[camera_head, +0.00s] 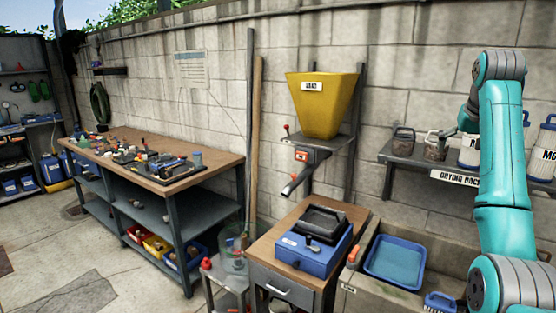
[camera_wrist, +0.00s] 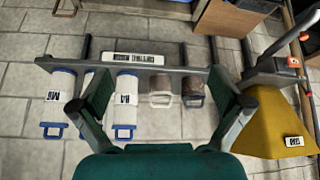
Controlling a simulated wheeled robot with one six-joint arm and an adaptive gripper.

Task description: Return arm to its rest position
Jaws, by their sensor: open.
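My gripper (camera_wrist: 161,104) shows in the wrist view with its two fingers spread wide and nothing between them. The wrist view looks upside down at the wall shelf labelled "DRYING RACK" (camera_head: 456,178), which also shows there as a bar (camera_wrist: 200,70).
A yellow hopper (camera_head: 322,100) hangs on the wall left of the shelf; it also shows in the wrist view (camera_wrist: 265,125). Below are a blue scale-like device (camera_head: 313,257), a sink with a blue tray (camera_head: 395,261), and a cluttered workbench (camera_head: 215,175). Open floor lies at front left.

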